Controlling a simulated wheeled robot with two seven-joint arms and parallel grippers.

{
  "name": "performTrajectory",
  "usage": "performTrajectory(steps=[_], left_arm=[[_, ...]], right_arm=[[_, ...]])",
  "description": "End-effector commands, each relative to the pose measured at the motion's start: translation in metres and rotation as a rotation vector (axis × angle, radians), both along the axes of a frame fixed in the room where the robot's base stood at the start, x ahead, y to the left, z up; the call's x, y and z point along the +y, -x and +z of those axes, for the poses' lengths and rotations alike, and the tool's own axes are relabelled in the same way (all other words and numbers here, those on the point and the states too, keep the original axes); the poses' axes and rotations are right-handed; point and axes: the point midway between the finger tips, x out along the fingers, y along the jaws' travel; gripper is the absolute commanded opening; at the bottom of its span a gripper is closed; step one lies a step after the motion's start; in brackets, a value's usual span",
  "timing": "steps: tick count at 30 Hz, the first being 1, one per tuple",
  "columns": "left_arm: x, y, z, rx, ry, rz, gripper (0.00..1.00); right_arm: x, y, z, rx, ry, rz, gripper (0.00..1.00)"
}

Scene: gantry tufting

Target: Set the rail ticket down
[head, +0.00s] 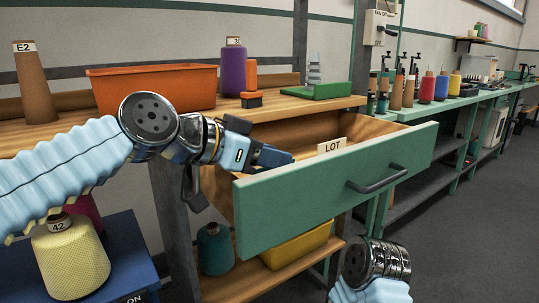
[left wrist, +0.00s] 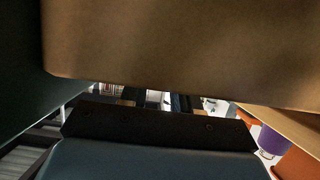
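A small cream card marked LOT (head: 332,146) stands upright at the back of the green drawer front (head: 335,190); it is the only ticket-like thing I can make out. The drawer is pulled out. My left gripper (head: 286,158) reaches over the drawer's left side, its dark tip pointing right, a short way left of the card. I see no gap between its fingers and nothing clearly held. In the left wrist view a large tan surface (left wrist: 185,45) with a rounded corner fills the top; I cannot tell what it is. My right gripper is out of view.
An orange bin (head: 170,87), a purple cone (head: 233,70) and a green tray (head: 318,91) stand on the wooden bench. A yellow bin (head: 297,245) sits on the shelf below. A grey handle (head: 375,183) sticks out from the drawer. Open floor lies to the right.

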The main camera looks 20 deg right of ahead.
Motion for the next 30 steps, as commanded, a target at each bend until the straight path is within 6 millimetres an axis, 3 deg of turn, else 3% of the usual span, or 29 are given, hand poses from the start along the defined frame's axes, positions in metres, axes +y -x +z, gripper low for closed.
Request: performTrajectory(steps=[2, 4, 12, 18, 30], left_arm=[[0.0, 0.0, 0.015, -0.001, 0.001, 0.0, 0.31], [0.014, 0.004, 0.014, -0.004, 0.001, 0.004, 0.31], [0.072, 0.025, 0.039, -0.004, 0.002, 0.004, 0.31], [0.098, 0.035, 0.051, -0.002, 0.0, 0.002, 0.31], [0.104, 0.038, 0.055, -0.001, 0.0, 0.0, 0.31]], right_arm=[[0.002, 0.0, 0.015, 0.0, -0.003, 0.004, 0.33], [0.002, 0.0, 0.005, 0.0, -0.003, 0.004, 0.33], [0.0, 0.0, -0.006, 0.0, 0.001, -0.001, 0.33], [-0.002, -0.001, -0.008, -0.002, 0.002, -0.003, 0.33], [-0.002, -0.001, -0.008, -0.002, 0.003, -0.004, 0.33]])
